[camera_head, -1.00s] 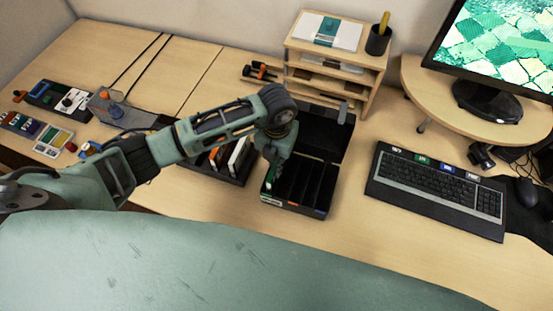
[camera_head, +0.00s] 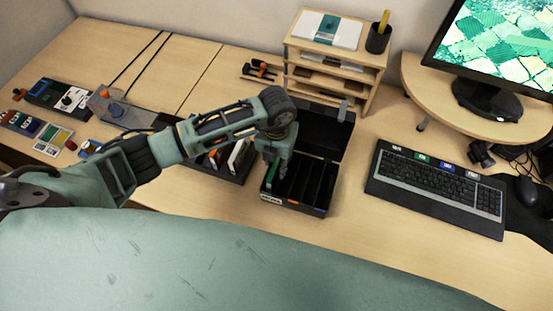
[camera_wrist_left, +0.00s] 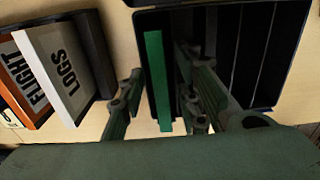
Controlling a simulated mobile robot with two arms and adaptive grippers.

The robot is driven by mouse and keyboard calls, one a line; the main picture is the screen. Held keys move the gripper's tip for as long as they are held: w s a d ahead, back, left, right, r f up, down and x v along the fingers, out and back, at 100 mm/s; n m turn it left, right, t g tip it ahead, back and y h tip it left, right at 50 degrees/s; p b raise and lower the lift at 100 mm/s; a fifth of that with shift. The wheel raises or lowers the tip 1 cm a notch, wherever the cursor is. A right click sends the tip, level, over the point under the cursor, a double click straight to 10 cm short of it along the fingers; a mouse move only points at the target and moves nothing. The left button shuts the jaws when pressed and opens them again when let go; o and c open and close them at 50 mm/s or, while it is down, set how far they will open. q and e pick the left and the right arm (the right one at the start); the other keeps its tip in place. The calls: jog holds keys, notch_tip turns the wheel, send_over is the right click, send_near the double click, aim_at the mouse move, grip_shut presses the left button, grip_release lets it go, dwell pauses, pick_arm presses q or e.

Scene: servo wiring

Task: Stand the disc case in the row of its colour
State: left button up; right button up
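The green disc case (camera_wrist_left: 157,80) stands on edge in the leftmost slot of the black open box (camera_wrist_left: 262,60). In the head view the box (camera_head: 322,212) sits mid-table with its lid open behind, and its front edge carries small coloured labels. My left gripper (camera_head: 277,174) reaches down over the left side of the box. In the left wrist view its fingers (camera_wrist_left: 163,108) are apart, one on each side of the green case, with gaps visible between case and fingers. The case's lower part is hidden in the slot. My right gripper is not in view.
A black tray (camera_head: 238,178) just left of the box holds several cases, among them a white LOGS case (camera_wrist_left: 62,75) and an orange FLIGHT case (camera_wrist_left: 22,85). A wooden shelf (camera_head: 365,75) stands behind. A keyboard (camera_head: 435,190) lies to the right.

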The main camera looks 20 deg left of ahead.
pick_arm(q)
jog(key=shift+r, duration=0.6)
notch_tip(320, 180, up, 11)
jog(key=b, duration=0.3)
jog(key=shift+s, duration=0.1)
